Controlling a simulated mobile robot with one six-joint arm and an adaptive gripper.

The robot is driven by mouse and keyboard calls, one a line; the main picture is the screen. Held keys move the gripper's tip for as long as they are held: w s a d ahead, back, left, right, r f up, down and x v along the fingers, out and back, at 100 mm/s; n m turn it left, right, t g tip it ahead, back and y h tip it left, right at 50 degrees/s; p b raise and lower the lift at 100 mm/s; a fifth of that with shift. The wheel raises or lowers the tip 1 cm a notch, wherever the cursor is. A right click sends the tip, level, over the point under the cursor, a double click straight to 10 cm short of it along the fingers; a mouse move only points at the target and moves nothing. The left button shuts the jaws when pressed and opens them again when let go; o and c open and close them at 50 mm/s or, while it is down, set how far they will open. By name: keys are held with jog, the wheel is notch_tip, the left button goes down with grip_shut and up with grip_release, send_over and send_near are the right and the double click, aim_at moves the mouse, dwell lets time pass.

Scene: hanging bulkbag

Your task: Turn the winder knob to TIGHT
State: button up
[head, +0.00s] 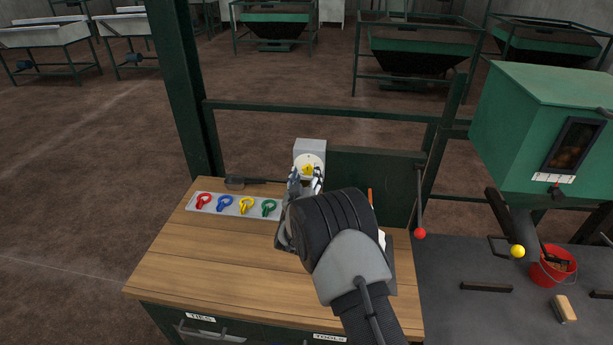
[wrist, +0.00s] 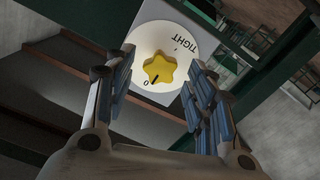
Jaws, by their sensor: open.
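The winder knob (wrist: 160,70) is a yellow star-shaped knob with a dark pointer line. It sits on a white round dial (wrist: 190,42) marked 0 and TIGHT. In the wrist view the pointer line points down-left, at the 0 mark. The knob also shows in the head view (head: 308,170), on a grey box (head: 310,147) behind the bench. My gripper (wrist: 162,88) is open, with its fingers on either side of the dial in the wrist view. Whether the fingers touch the knob cannot be told. In the head view my gripper (head: 306,182) partly covers the dial.
A wooden bench (head: 190,270) stands below, with a grey strip (head: 222,206) of red, blue, yellow and green ties. A lever with a red ball (head: 420,233) and a green hopper (head: 545,130) are at right. A red bucket (head: 552,270) stands on the dark surface.

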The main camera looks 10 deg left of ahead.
jog(key=shift+w, duration=0.35)
jog(key=c, duration=1.1)
jog(key=shift+o, duration=0.2)
